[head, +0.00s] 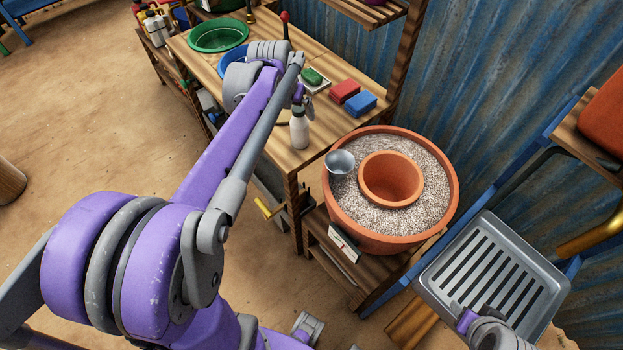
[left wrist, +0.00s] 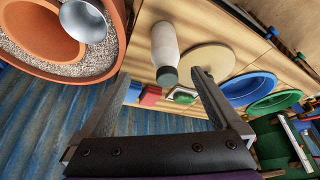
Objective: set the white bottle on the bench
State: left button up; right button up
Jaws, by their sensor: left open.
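The white bottle (head: 299,130) with a dark cap appears upright on the wooden bench (head: 318,138), near its front corner. My left gripper (head: 304,98) is open at the bottle's top, partly hidden by my arm. In the left wrist view the bottle (left wrist: 164,42) has its dark cap towards me, close to the gap between the spread fingers (left wrist: 160,80). I cannot tell whether the fingers touch it. Part of my right gripper (head: 470,316) shows at the lower right over a slotted metal tray (head: 430,283); its jaw state is unclear.
A terracotta pot (head: 340,215) holds gravel, a smaller pot (head: 390,182) and a metal cup (head: 340,163), right of the bench. Red (head: 345,91) and blue (head: 361,104) blocks lie behind the bottle. A green basin (head: 218,36) and a round wooden board (left wrist: 212,60) are farther along.

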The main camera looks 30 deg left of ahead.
pick_arm(q)
jog(key=s+d+f+m, duration=0.1)
jog(key=s+d+f, duration=0.1)
jog(key=s+d, duration=0.4)
jog(key=s+d+f+m, duration=0.1)
jog(key=s+d+f, duration=0.2)
jog(key=s+d, duration=0.3)
jog(key=s+d+f+m+t+h, duration=0.1)
jog(key=s+d+f, duration=0.1)
jog(key=s+d, duration=0.5)
jog(key=shift+d+f, duration=0.25)
jog(key=shift+d, duration=0.35)
